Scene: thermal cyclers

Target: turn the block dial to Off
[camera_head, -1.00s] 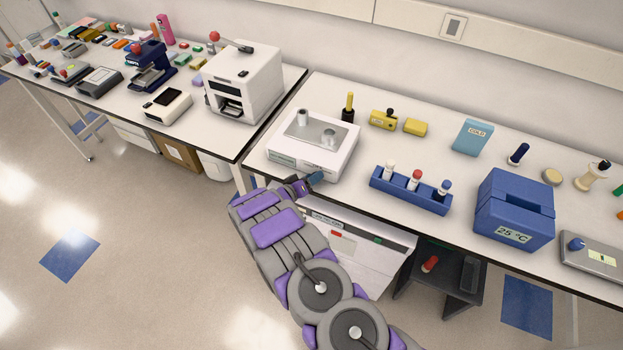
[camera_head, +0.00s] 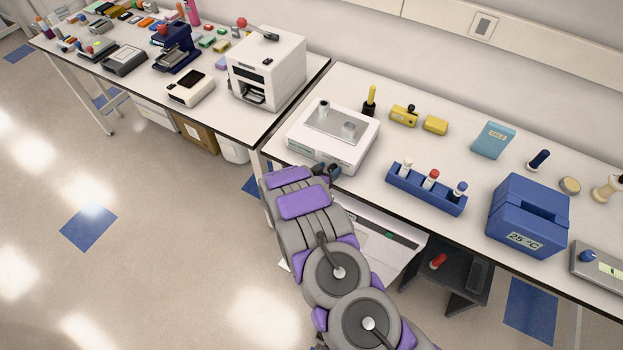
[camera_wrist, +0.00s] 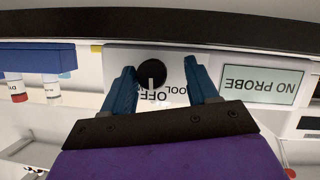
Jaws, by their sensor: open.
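The white block unit (camera_head: 312,143) stands near the front edge of the right bench, with two round pieces on its grey top plate. In the wrist view its front panel appears upside down. The black block dial (camera_wrist: 151,73) has a pale pointer line on its lower part in the picture, toward the OFF label (camera_wrist: 155,96). A partly covered label ending in "OOL" (camera_wrist: 182,90) is beside it. My gripper (camera_wrist: 160,67) is open, its blue fingers spread on either side of the dial; contact cannot be told. In the head view my gripper (camera_head: 333,170) is at the unit's front, mostly hidden.
A NO PROBE display (camera_wrist: 262,84) is on the same panel. A blue tube rack (camera_head: 425,189) stands right of the unit, with a blue 25 °C box (camera_head: 528,215) farther right. A white machine (camera_head: 266,66) stands on the left bench. Open floor lies left.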

